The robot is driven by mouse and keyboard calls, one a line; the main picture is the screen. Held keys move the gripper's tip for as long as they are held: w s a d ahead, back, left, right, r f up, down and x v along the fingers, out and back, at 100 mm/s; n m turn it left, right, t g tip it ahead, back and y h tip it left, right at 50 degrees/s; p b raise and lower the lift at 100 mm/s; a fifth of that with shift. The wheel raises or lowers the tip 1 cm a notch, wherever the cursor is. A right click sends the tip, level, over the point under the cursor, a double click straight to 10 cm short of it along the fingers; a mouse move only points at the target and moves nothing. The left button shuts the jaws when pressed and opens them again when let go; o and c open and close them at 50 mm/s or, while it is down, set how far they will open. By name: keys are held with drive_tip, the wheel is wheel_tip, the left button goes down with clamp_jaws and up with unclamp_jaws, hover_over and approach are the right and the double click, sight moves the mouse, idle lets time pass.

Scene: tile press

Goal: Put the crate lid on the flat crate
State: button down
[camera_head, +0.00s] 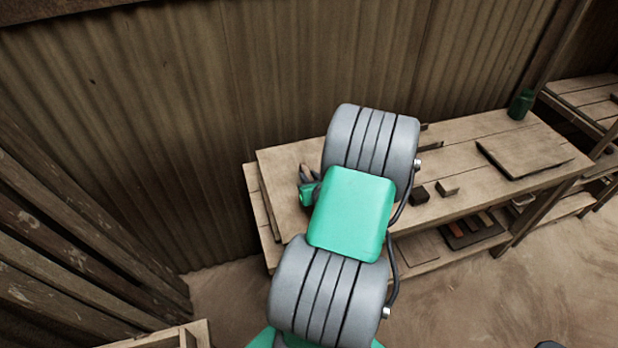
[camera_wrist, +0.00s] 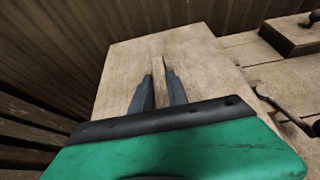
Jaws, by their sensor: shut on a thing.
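My gripper (camera_wrist: 160,83) is shut on a thin upright wooden strip (camera_wrist: 158,60), seen between its fingers in the wrist view. The strip looks like the handle of the crate lid (camera_wrist: 122,58), a smooth pale panel spreading under and around the fingers. The panel is over the left end of the workbench; I cannot tell whether it rests or hangs just above. In the head view my arm hides most of this. A flat brown wooden piece (camera_head: 525,152) lies on the right of the bench; I cannot tell whether it is the flat crate.
The workbench (camera_head: 455,143) has small dark blocks (camera_head: 419,195) in its middle and a green bottle (camera_head: 521,104) at its back right. A knobbed wooden block (camera_wrist: 293,35) and a curved tool (camera_wrist: 283,105) lie right of the panel. A corrugated wall (camera_head: 210,120) stands behind.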

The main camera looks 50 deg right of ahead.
drive_tip(key=c, duration=1.3)
unclamp_jaws()
